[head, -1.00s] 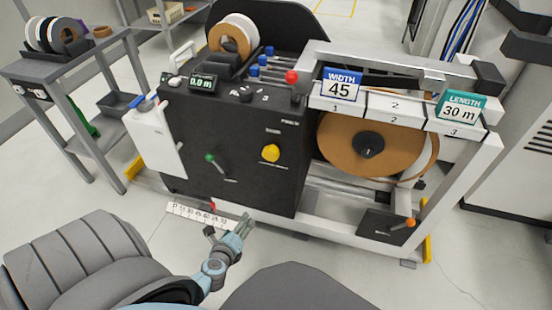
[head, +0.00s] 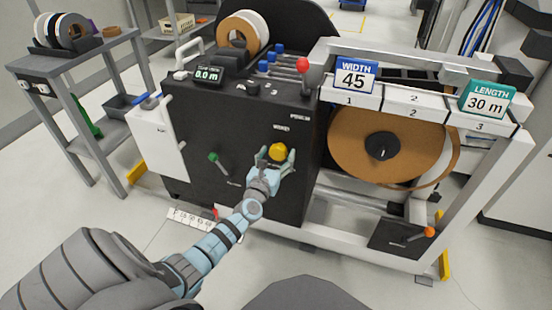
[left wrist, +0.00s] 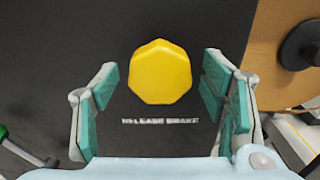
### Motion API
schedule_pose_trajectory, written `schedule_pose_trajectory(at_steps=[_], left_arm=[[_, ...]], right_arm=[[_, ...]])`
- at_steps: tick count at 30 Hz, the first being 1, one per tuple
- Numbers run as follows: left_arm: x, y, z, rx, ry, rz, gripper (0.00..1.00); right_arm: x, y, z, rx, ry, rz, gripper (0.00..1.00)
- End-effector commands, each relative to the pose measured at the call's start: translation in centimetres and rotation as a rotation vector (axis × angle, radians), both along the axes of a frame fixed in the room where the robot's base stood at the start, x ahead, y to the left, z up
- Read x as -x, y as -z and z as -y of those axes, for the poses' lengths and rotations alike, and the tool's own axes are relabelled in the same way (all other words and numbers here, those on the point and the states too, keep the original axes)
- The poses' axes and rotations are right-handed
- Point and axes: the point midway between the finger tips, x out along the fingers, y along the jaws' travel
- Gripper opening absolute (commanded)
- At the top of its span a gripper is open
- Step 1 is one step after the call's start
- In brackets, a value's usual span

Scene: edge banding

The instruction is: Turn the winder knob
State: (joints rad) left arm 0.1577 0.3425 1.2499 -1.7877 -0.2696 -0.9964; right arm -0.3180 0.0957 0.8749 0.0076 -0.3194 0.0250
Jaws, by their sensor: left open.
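The yellow knob (head: 278,152), many-sided, is on the black front panel of the machine. In the left wrist view the yellow knob (left wrist: 160,72) sits between the fingers, with a "RELEASE BRAKE" label below it. My left gripper (head: 275,158) is open at the knob, its fingers on either side. In the left wrist view my left gripper (left wrist: 160,85) shows gaps between both teal pads and the knob, so they look apart from it. My right gripper is not in view.
A green-tipped lever (head: 213,157) sits left of the knob on the panel. A red-tipped lever (head: 303,65) stands above. A large brown roll (head: 350,145) is to the right. A grey shelf cart (head: 90,55) stands at left.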

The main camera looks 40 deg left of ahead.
Motion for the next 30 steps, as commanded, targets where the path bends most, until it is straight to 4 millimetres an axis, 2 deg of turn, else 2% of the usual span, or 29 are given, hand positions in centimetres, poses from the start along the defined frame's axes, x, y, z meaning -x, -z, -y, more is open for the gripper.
schedule_pose_trajectory(at_steps=[5,6,15,23,30], left_arm=[[-0.01,-0.06,-0.01,0.000,0.000,0.000,0.66],[0.01,-0.05,-0.02,0.000,0.000,0.000,0.63],[0.04,-0.03,-0.03,0.000,-0.001,-0.001,0.18],[0.06,0.05,-0.02,0.028,-0.001,0.009,0.18],[0.06,0.14,0.00,0.137,0.000,0.047,0.18]], right_arm=[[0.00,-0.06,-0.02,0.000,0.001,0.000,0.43],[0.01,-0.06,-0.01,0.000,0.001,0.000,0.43],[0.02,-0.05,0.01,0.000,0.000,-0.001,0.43],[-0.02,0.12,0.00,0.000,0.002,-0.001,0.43],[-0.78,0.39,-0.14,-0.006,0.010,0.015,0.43]])
